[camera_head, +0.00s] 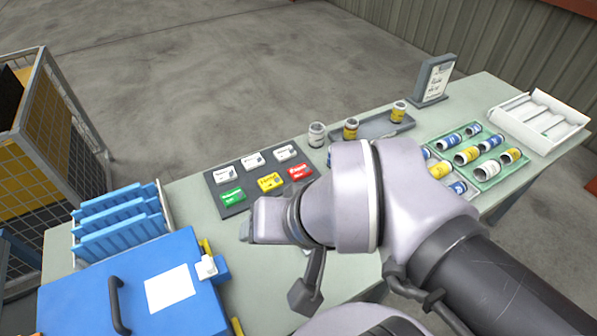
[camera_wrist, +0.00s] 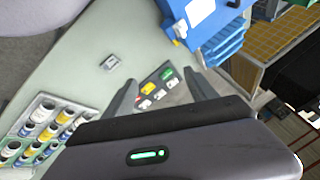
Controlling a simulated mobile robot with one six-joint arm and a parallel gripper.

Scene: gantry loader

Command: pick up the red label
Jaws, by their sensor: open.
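The red label (camera_head: 299,171) lies on a dark tray (camera_head: 236,208) on the table, at the right end of the tray's front row. Beside it are a yellow label (camera_head: 269,182) and a green label (camera_head: 232,196), with white labels (camera_head: 253,160) in the row behind. In the wrist view the red label (camera_wrist: 148,88) shows small between my fingers, some way beyond them. My gripper (camera_wrist: 162,78) is open with nothing between its fingers. In the head view my arm hides most of it, in front of the tray.
A blue box (camera_head: 125,285) with a black handle and blue racks (camera_head: 122,222) stand at the left. Small jars (camera_head: 317,134) stand behind the tray. A green crate (camera_head: 492,172) of jars and a white tray (camera_head: 541,121) are at the right. A small grey item (camera_wrist: 110,62) lies on the table.

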